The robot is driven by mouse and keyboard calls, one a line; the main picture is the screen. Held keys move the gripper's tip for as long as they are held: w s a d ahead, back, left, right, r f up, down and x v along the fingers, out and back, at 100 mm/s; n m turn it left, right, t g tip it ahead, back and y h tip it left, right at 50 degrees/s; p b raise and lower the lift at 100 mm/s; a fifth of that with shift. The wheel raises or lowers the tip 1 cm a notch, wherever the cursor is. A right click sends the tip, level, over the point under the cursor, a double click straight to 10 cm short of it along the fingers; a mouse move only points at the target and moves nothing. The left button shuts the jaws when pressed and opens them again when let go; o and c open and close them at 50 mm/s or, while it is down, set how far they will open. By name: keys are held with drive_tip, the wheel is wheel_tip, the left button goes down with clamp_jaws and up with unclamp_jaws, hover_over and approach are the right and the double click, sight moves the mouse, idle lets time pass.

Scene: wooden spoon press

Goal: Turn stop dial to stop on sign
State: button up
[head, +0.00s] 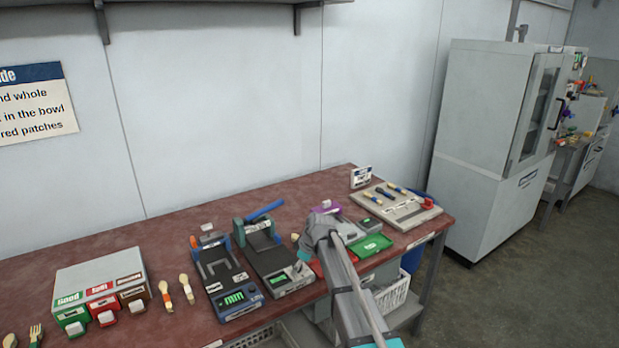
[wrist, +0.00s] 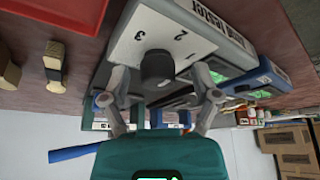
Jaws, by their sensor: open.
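The stop dial is a dark round knob (wrist: 157,68) on a white panel (wrist: 140,30) with numbers, of which 2 and 3 show, and a dark label, all upside down in the wrist view. My gripper (wrist: 160,80) is open, with one finger on each side of the knob; I cannot tell whether they touch it.
Another device with a green display (head: 235,300) stands left of the press. A box with green, red and brown labels (head: 100,280) is further left. A tray of tools (head: 395,205) lies right. A wall sign (head: 35,102) is partly cut off.

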drive_tip(key=s+d+f+m+h, duration=0.1)
drive_tip(key=s+d+m+h, duration=0.3)
drive_tip(key=s+d+m, duration=1.45)
drive_tip(key=s+d+r+n+g+p, duration=0.1)
drive_tip(key=s+d+r+n+p, duration=0.2)
drive_tip(key=s+r+p, duration=0.3)
drive_tip(key=shift+s+d+r+n+p, duration=0.4)
drive_tip(key=shift+s+n+p, duration=0.15)
drive_tip(key=shift+s+n, duration=0.1)
